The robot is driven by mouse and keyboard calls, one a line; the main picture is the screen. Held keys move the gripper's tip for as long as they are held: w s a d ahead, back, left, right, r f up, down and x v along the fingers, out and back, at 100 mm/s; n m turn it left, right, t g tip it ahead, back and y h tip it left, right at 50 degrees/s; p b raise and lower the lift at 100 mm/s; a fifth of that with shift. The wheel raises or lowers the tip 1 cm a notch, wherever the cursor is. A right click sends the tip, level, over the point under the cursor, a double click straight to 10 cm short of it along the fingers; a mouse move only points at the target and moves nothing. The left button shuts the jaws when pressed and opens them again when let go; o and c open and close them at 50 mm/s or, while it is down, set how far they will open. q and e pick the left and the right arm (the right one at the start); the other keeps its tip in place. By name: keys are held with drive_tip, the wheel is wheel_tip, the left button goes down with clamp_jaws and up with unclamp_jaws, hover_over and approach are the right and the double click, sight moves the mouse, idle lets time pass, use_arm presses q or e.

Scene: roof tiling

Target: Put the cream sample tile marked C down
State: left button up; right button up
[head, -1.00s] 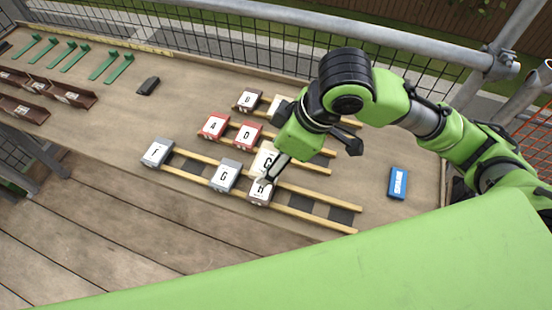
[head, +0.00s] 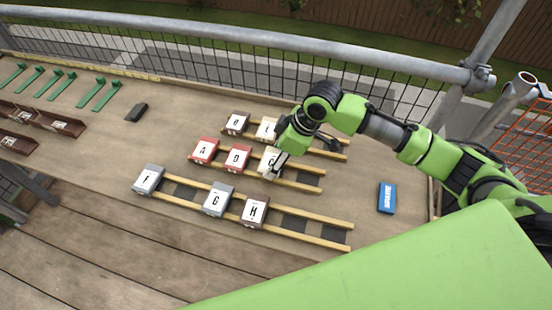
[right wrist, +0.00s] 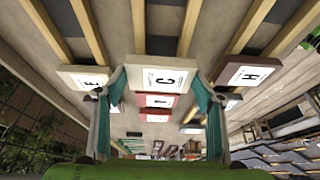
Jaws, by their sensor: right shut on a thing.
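In the right wrist view the C tile (right wrist: 161,78) sits between the two fingers of the gripper (right wrist: 162,88), over the rack's rails. Whether its underside touches the rails I cannot tell. My left gripper is not in view.
The back rack holds a brown tile (head: 237,123) and a cream tile (head: 266,129). The front rack holds grey F (head: 149,179), grey G (head: 217,199) and brown H (head: 255,210). A blue box (head: 388,198) lies right.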

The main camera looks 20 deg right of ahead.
drive_tip(key=shift+f, duration=0.8)
drive_tip(key=shift+f, duration=0.35)
drive_tip(key=o, duration=1.2)
drive_tip(key=shift+r, duration=0.45)
drive_tip(key=v, duration=1.2)
drive_tip(key=shift+f+b, duration=0.1)
drive_tip(key=shift+b, duration=0.25)
